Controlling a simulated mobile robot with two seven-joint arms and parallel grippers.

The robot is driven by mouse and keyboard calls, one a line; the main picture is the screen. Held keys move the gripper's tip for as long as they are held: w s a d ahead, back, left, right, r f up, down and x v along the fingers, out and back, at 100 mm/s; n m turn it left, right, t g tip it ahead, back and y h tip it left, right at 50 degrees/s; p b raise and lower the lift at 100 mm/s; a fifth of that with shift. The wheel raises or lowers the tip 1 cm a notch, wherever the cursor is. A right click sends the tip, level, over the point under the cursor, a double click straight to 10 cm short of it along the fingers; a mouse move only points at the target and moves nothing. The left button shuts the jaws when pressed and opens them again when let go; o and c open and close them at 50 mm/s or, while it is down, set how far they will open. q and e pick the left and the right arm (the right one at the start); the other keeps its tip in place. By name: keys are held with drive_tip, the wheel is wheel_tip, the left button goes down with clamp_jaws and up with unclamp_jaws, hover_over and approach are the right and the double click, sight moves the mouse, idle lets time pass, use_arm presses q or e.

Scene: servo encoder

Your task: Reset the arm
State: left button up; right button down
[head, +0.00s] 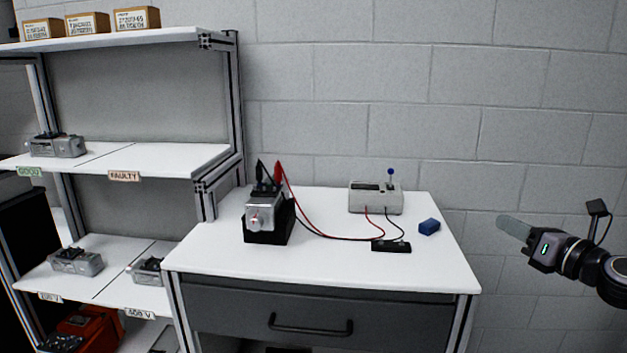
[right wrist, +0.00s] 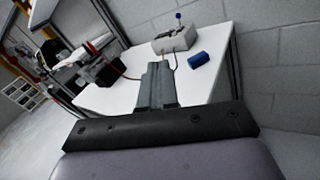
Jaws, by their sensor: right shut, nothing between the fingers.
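My right gripper (head: 507,225) is shut and empty. It is held in the air beyond the right edge of the white workbench (head: 330,262), apart from everything. Its closed fingers (right wrist: 155,85) also show in the right wrist view, with the bench behind them. My left gripper is in neither view. On the bench a silver servo (head: 262,212) sits in a black holder (head: 268,237), with a black and a red probe (head: 278,171) standing at its top. Red and black leads run from there toward a grey meter box (head: 376,198) with a blue-knobbed lever and a small black block (head: 391,246).
A blue block (head: 429,227) lies near the bench's right edge. Shelves at the left hold a servo by the GOOD label (head: 30,171), a bare space by the FAULTY label (head: 124,176), more servos below and cardboard boxes (head: 88,24) on top. The bench front is clear.

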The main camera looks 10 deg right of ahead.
drive_tip(key=s+a+f+m+g, duration=0.1)
drive_tip(key=s+a+f+m, duration=0.2)
drive_tip(key=a+f+m, duration=0.55)
drive_tip(key=s+a+f+m+g, duration=0.1)
drive_tip(key=s+a+f+m, duration=0.4)
drive_tip(key=f, duration=0.7)
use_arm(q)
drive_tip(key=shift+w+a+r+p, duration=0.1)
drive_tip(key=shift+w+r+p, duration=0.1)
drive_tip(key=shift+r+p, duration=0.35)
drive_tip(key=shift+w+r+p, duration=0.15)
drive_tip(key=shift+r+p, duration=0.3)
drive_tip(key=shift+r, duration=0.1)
use_arm(e)
drive_tip(key=s+a+f+m+g+h, duration=0.1)
drive_tip(key=s+a+f+m, duration=0.2)
drive_tip(key=s+m, duration=0.3)
drive_tip(key=s+a+f+m+g+h, duration=0.1)
drive_tip(key=s+a+f+m+g, duration=0.1)
drive_tip(key=s+a+f+m, duration=0.2)
drive_tip(key=s+a+f+m+g, duration=0.2)
drive_tip(key=s+a+f+m, duration=0.2)
drive_tip(key=s+f+m, duration=0.3)
drive_tip(key=s+m, duration=0.3)
drive_tip(key=shift+s+f+h, duration=0.15)
drive_tip(key=shift+s+h, duration=0.1)
drive_tip(key=shift+h, duration=0.15)
